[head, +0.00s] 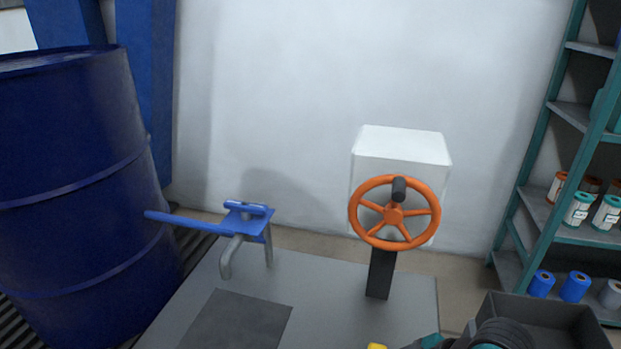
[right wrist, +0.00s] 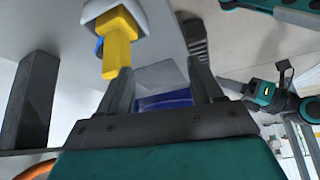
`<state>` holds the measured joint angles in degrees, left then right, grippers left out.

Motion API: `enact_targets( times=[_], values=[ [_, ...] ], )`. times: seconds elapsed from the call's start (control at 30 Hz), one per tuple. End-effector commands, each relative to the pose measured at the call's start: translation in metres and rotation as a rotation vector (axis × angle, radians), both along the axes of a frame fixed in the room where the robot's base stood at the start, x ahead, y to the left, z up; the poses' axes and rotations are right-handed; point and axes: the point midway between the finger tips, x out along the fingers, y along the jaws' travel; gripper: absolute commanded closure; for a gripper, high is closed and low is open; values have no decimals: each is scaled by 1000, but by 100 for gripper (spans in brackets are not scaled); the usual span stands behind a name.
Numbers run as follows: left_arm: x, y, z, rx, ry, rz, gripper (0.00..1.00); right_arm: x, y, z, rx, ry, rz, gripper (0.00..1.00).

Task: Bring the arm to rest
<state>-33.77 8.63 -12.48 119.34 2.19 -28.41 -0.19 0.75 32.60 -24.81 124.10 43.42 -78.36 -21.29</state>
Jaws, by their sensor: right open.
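My right gripper (right wrist: 160,70) shows in the right wrist view with its two grey fingers apart. I see nothing clearly held between them. A yellow block-like piece (right wrist: 117,45) shows close to the left finger; I cannot tell whether they touch. In the head view, a teal and black part of my own arm shows at the bottom edge, right of centre. The fingers of that arm are not visible there.
An orange handwheel (head: 393,213) fronts a white box (head: 401,146). A blue lever (head: 185,222) is on a grey platform (head: 335,308). A blue drum (head: 75,190) stands left. A dark bin (head: 545,320) is at lower right, near a teal shelf (head: 535,165) with several cans.

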Motion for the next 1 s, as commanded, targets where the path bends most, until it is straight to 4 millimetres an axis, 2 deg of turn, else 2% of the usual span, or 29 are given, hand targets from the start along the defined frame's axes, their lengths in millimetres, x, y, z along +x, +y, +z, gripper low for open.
enact_targets(
  times=[0.07, 0.17, 0.37, 0.53, 1.0],
  values=[
    [0, 0, 0, 0, 0, 0, 100, -18, 3, -5, 4, 22, -118, 34],
    [0, 0, 0, 0, 0, 0, 100, -36, -7, -10, -17, 51, -298, 34],
    [0, 0, 0, -2, -1, 0, 100, -73, -44, -17, -91, 120, -636, 34],
    [0, -1, 0, -3, -1, 0, 100, -113, -82, -19, -182, 183, -907, 34],
    [0, -1, 0, -3, -1, 1, 100, -35, -38, -58, 136, -181, -823, 34]
  ],
)
